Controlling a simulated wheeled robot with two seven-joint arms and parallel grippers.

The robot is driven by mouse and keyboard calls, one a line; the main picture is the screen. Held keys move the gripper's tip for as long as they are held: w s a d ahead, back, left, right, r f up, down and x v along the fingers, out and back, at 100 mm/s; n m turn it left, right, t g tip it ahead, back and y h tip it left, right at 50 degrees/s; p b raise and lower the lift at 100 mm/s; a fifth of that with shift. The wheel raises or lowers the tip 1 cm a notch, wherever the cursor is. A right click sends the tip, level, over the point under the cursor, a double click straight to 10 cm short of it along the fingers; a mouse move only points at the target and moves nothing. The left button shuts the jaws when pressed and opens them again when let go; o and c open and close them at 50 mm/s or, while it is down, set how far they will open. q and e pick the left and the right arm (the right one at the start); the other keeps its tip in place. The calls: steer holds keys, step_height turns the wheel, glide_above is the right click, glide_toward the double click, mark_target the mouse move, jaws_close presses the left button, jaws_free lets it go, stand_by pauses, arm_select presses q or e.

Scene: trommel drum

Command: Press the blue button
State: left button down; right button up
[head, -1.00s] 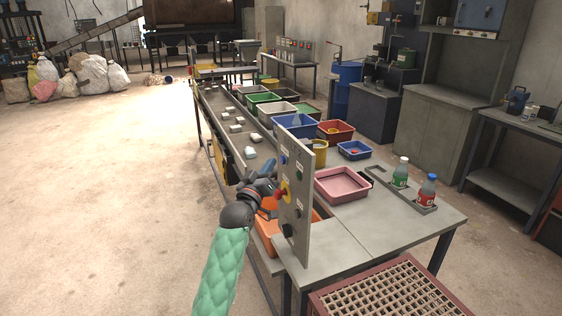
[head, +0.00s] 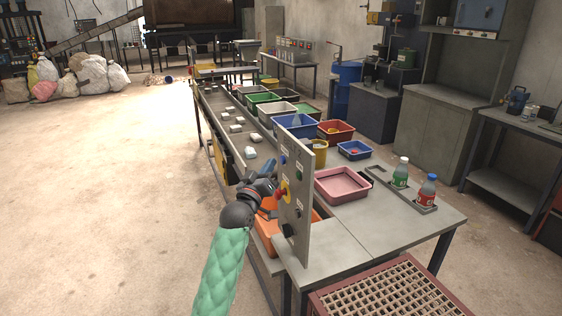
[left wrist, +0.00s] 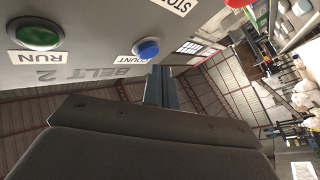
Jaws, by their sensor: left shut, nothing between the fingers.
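The blue button (head: 284,160) is on the upright grey control panel (head: 304,215) at the near end of the sorting table. In the left wrist view the blue button (left wrist: 147,49) is round, sits in a pale collar by a label reading COUNT, and lies just beyond the fingertips. My left gripper (head: 274,181) is in front of the panel's left face, below the blue button and close to the red knob on yellow. Its fingers (left wrist: 158,72) are together with nothing between them. A gap to the button seems to remain, but contact is hard to judge. My right gripper is not in view.
A green button (left wrist: 37,33) labelled RUN sits beside the blue one, and a red control (left wrist: 238,3) is at the upper edge. Behind the panel are a pink tray (head: 342,184) and two bottles (head: 427,189). Open floor lies left of the table.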

arm_select(q)
steer(key=shift+w+d, duration=0.15)
steer(key=shift+d, duration=0.25)
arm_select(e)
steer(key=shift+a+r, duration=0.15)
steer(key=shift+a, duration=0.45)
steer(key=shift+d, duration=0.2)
arm_select(q)
steer(key=shift+d, duration=0.1)
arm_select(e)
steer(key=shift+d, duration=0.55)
